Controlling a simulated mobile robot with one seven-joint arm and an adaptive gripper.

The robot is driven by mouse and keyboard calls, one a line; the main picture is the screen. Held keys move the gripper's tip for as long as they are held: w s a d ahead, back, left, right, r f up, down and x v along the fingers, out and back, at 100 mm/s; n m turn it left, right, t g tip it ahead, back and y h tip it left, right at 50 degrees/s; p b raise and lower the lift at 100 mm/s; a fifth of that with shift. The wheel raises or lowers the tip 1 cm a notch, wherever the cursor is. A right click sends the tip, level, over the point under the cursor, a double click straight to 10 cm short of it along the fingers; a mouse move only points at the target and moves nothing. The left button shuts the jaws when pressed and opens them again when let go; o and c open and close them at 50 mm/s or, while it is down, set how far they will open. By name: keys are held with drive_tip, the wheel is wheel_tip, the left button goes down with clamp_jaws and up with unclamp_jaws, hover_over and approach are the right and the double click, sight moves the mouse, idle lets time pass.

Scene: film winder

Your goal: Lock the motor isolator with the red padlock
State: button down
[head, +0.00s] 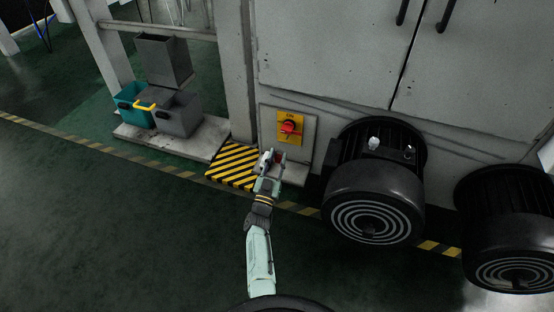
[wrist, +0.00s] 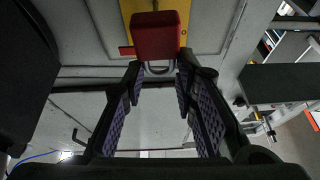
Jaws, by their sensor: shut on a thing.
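The red padlock (wrist: 158,36) is between the tips of my gripper (wrist: 158,72) in the wrist view, with its grey shackle (wrist: 158,69) towards the camera. In the head view the padlock is a small red patch at my gripper (head: 272,157), which is shut on it. The motor isolator (head: 291,127) has a red rotary handle on a yellow plate, on the grey cabinet. My gripper is just below it in the picture. In the wrist view the yellow plate (wrist: 186,8) lies behind the padlock, which covers much of it. The gap between padlock and isolator is unclear.
A black motor (head: 375,195) stands close to the right of my gripper, with a second motor (head: 510,225) further right. A striped floor patch (head: 232,167) lies to the left. Bins (head: 178,117) stand on a low platform. The floor at front left is clear.

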sight(281, 155)
drive_tip(key=shift+s+f, duration=0.15)
drive_tip(key=shift+f, duration=0.3)
drive_tip(key=w+b, duration=0.1)
drive_tip(key=w, duration=0.1)
drive_tip(key=w+d+b, duration=0.1)
drive_tip(key=w+b, duration=0.1)
drive_tip(key=shift+w+d, duration=0.15)
drive_tip(key=shift+d, duration=0.05)
drive_tip(key=shift+w+d+r+b, duration=0.2)
drive_tip(key=shift+w+b, duration=0.2)
drive_tip(key=shift+w, duration=0.15)
drive_tip(key=shift+m+b, duration=0.4)
drive_tip(key=shift+b, duration=0.05)
drive_tip(key=shift+w, duration=0.15)
drive_tip(key=shift+w+d+b, duration=0.2)
drive_tip(key=shift+w+b, duration=0.45)
drive_tip(key=shift+b, duration=0.15)
drive_tip(key=shift+w+d+b, duration=0.2)
drive_tip(key=shift+w+b, duration=0.4)
drive_tip(key=shift+b, duration=0.2)
